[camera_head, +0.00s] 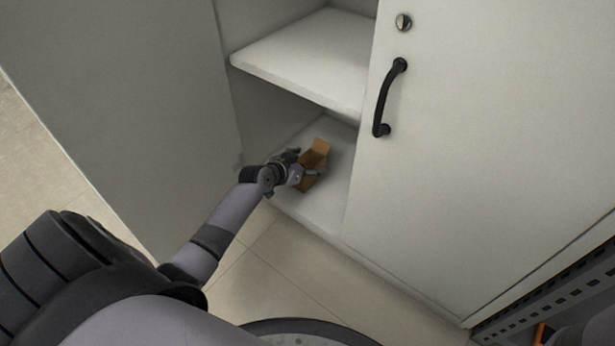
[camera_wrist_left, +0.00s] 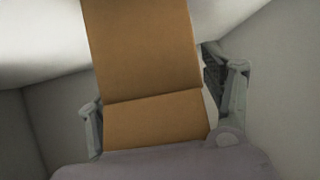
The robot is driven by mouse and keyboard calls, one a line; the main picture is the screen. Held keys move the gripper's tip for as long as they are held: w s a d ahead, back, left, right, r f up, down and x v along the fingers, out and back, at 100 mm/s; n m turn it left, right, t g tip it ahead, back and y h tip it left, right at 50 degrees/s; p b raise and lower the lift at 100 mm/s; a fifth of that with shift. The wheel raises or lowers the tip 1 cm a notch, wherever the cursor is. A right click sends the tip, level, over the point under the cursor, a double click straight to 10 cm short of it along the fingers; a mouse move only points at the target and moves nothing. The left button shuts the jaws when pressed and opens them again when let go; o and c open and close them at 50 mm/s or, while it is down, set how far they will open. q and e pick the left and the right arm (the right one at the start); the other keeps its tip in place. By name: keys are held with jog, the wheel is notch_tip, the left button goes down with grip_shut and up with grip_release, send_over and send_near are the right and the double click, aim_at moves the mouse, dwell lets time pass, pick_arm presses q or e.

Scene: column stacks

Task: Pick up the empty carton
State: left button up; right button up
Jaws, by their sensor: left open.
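The carton (camera_head: 317,154) is a small brown cardboard box with a flap standing up. It sits on the cabinet's lower shelf, and I cannot see inside it. My left gripper (camera_head: 307,174) reaches in from the left and is at the carton's near side, with its jaws open. In the left wrist view the carton (camera_wrist_left: 150,75) fills the middle, between the two fingers of my left gripper (camera_wrist_left: 160,115). I cannot tell whether the fingers touch it. My right gripper is not in view.
The lower shelf (camera_head: 328,203) has free room in front of the carton. An upper shelf (camera_head: 305,55) is above it. A closed door (camera_head: 500,150) with a black handle (camera_head: 388,98) is at the right, and an open door (camera_head: 130,100) is at the left.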

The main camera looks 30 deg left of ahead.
pick_arm(q)
jog(key=shift+c, duration=0.3)
jog(key=c, duration=1.1)
